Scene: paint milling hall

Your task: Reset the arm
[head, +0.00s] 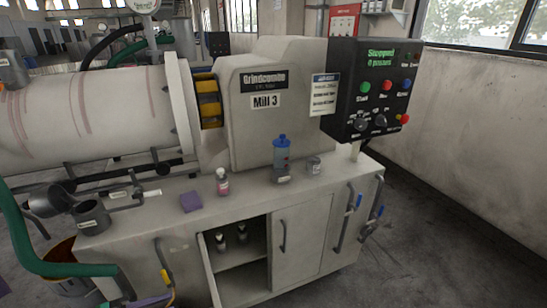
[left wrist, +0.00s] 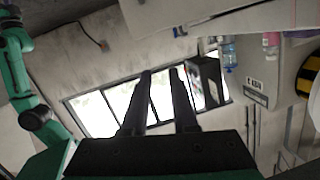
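My left gripper (left wrist: 160,74) shows in the left wrist view. Its two dark fingers stand apart with a clear gap, and nothing is between them. Through the gap I see wall and a bright window. The head view does not show this gripper. A green arm of mine with black joints runs along the left edge of the left wrist view. My right gripper is in neither view.
Mill 3 (head: 262,140) has its control panel (head: 374,90) reading "Stopped". The bench (head: 240,203) holds a blue-capped bottle (head: 281,152), a pink-filled bottle (head: 222,184), a jar (head: 314,165) and a purple cloth (head: 190,202). One cabinet compartment stands open. Floor at right is clear.

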